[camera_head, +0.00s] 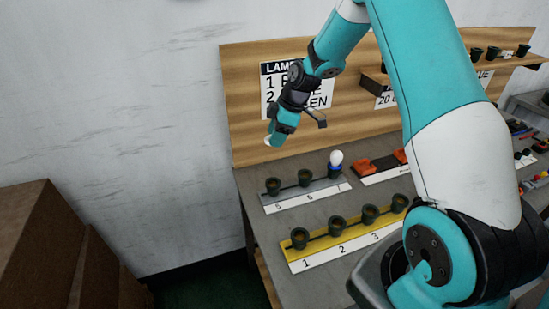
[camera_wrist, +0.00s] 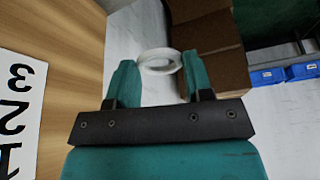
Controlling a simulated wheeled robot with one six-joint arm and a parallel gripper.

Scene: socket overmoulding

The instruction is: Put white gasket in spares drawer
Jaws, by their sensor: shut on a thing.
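The white gasket is a ring (camera_wrist: 160,70) held between the two teal fingertips of my gripper (camera_wrist: 160,62) in the wrist view. My gripper is shut on it by its sides, and the ring's hole is partly visible. In the head view my gripper (camera_head: 272,139) is raised at the left end of the workbench, above the surface, with a bit of white at its tip. I cannot make out a spares drawer for certain in either view.
A yellow rack (camera_head: 345,237) and a grey rack (camera_head: 308,196) with dark sockets stand on the bench (camera_head: 262,226). A white bulb (camera_head: 336,157) sits in the grey rack. Brown stepped boxes (camera_head: 62,240) stand at the left. Blue bins (camera_wrist: 268,76) show in the wrist view.

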